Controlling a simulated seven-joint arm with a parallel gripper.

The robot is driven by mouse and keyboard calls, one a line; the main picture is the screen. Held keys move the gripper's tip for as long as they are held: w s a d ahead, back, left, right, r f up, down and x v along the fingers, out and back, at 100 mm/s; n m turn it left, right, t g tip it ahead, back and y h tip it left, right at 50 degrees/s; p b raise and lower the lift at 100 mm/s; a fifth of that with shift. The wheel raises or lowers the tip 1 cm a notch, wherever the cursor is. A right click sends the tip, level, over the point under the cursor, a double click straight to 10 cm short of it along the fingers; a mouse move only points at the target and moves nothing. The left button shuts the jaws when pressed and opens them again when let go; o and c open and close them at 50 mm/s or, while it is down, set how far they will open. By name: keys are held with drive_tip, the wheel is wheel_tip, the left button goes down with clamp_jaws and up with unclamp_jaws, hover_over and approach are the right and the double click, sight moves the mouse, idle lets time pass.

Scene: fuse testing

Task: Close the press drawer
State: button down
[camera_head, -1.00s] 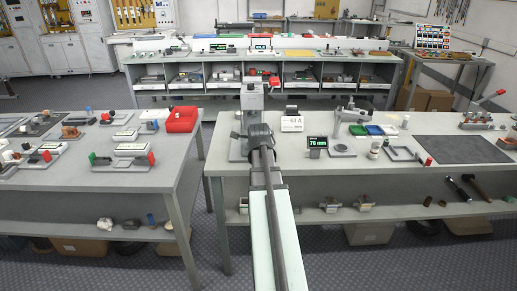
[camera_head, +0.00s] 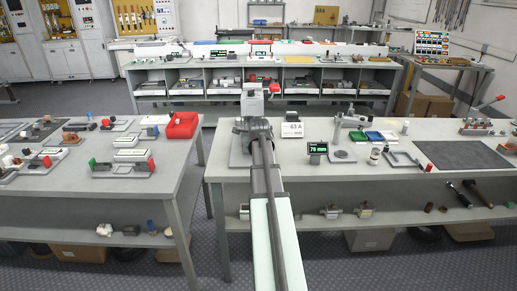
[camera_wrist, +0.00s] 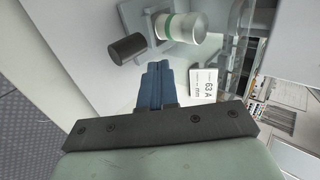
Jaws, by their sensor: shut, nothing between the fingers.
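The press (camera_head: 252,104) is a grey upright device with a red part, standing near the left end of the right-hand table. My arm reaches toward it, and my gripper (camera_head: 256,128) is in front of its lower part and hides most of its base. In the wrist view my blue fingers (camera_wrist: 159,82) are shut and empty. Ahead of them is a grey drawer-like holder (camera_wrist: 142,12) with a white cylinder with a green band (camera_wrist: 181,29). A dark cylindrical knob (camera_wrist: 128,48) sticks out just left of the fingertips. I cannot tell whether the fingers touch it or how far the drawer stands out.
A white "63 A" card (camera_head: 292,130) stands right of the press; it also shows in the wrist view (camera_wrist: 203,84). A display (camera_head: 317,149) and a stand (camera_head: 340,138) are farther right. A red bin (camera_head: 182,125) is on the left table, across a gap.

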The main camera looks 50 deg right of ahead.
drive_tip(key=w+d, duration=0.3)
drive_tip(key=shift+w+d, duration=0.35)
drive_tip(key=shift+w, duration=0.05)
drive_tip(key=shift+s, duration=0.1)
drive_tip(key=shift+s+a, duration=0.35)
drive_tip(key=shift+a, duration=0.05)
drive_tip(key=s+a, duration=0.2)
drive_tip(key=s, duration=0.1)
drive_tip(key=shift+a+r, duration=0.25)
drive_tip(key=shift+a, duration=0.15)
drive_tip(key=v, duration=0.9)
drive_tip(key=shift+w, duration=0.15)
